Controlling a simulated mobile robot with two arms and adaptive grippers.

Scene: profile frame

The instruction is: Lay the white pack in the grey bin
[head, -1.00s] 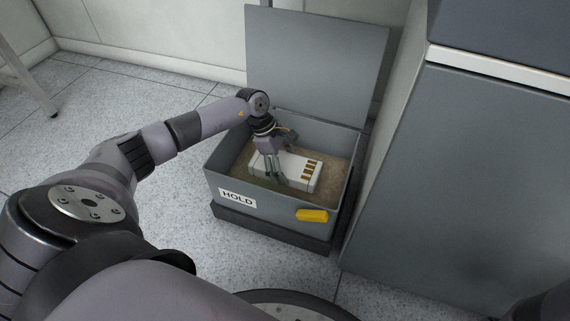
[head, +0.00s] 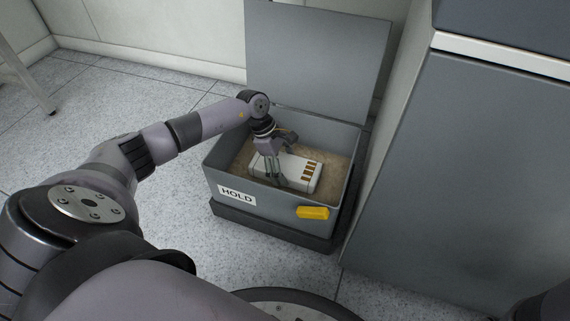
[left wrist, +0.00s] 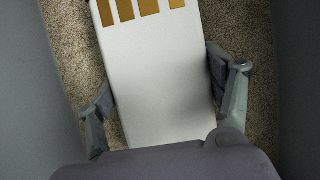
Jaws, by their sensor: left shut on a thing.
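The white pack (head: 299,170) is a flat block with several gold contacts at one end. It is inside the grey bin (head: 281,207), low over or on the brown grainy fill; I cannot tell if it touches. The bin's lid stands open at the back, and its front bears a HOLD label. My left gripper (head: 274,171) reaches down into the bin and is shut on the pack. In the left wrist view the pack (left wrist: 162,75) lies between the two fingers (left wrist: 166,103), contacts pointing away from the palm. My right gripper is not in view.
The brown fill (head: 335,165) shows around the pack. A yellow latch (head: 312,213) is on the bin's front. A grey cabinet (head: 470,180) stands close on the right. The speckled floor (head: 90,120) to the left is clear, apart from a table leg at the far left.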

